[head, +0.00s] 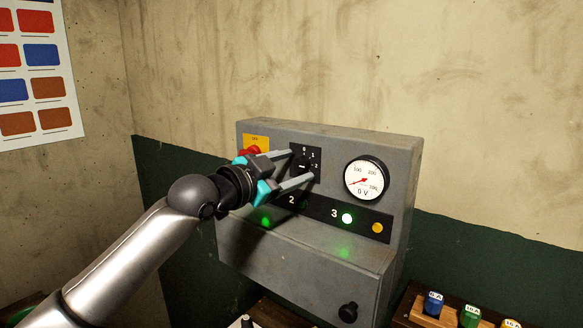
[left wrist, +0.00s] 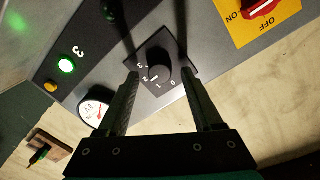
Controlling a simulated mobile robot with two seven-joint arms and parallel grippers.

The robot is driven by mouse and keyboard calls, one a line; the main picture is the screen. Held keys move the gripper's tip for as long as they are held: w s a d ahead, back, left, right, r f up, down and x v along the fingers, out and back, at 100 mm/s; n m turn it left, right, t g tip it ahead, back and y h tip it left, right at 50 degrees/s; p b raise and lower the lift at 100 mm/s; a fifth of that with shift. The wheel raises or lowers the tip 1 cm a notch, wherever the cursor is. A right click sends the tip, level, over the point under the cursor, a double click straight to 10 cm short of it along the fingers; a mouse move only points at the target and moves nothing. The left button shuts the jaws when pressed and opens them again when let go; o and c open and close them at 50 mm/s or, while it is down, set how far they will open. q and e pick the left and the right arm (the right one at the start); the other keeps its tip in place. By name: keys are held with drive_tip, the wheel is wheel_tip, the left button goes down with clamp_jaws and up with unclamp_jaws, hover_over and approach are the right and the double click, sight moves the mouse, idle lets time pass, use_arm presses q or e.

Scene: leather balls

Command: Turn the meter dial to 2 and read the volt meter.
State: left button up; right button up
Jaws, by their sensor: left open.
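The meter dial (head: 302,167) is a black knob on a black numbered plate on the grey panel. It also shows in the left wrist view (left wrist: 160,72). Its white mark seems to point near 2; I cannot tell exactly. My left gripper (head: 301,163) is open, its two fingers apart on either side of the dial; whether they touch it is unclear. It also shows in the left wrist view (left wrist: 160,79). The volt meter (head: 365,178) is a round white gauge, its red needle toward the lower left above "0 V". My right gripper is not in view.
A red switch (head: 250,151) on a yellow plate is left of the dial, partly behind my gripper. A lit lamp (head: 347,218) beside "3" and a yellow lamp (head: 377,227) sit below the meter. Coloured fuses (head: 434,302) stand in a wooden rack at lower right.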

use_arm(q)
drive_tip(key=b+v, duration=0.3)
drive_tip(key=v, duration=1.2)
drive_tip(key=shift+s, duration=0.15)
